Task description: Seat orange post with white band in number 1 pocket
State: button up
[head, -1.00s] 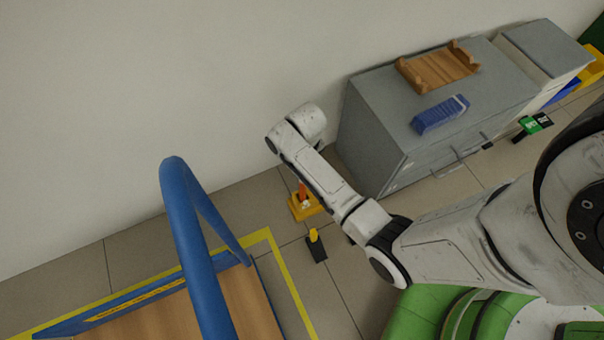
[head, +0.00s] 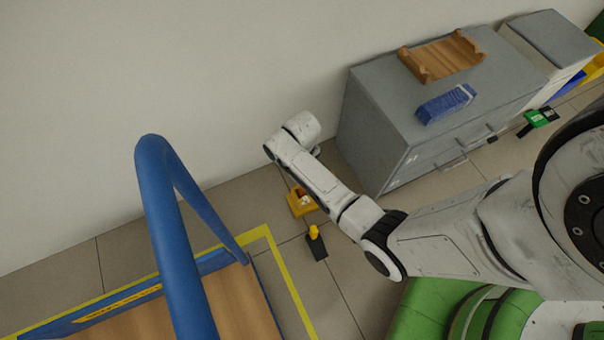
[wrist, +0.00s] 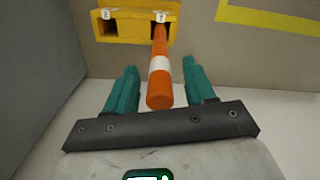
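The orange post with a white band (wrist: 159,68) shows in the wrist view, its near end toward me. Its far end meets the right-hand pocket of the yellow block (wrist: 130,28); how deep it sits I cannot tell. The number on that pocket's tag is too blurred to read surely. The left-hand pocket looks empty. My gripper (wrist: 160,64) is open, its teal fingers on either side of the post with a gap at each side.
A yellow piece on a dark base (head: 315,238) stands close to the block. A blue-railed cart (head: 168,220) is at the left, inside yellow floor tape (head: 284,268). A grey cabinet (head: 365,130) stands behind, carrying a wooden cradle (head: 445,58) and a blue box (head: 445,104).

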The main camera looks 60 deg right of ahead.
grip_shut()
dwell(0.6)
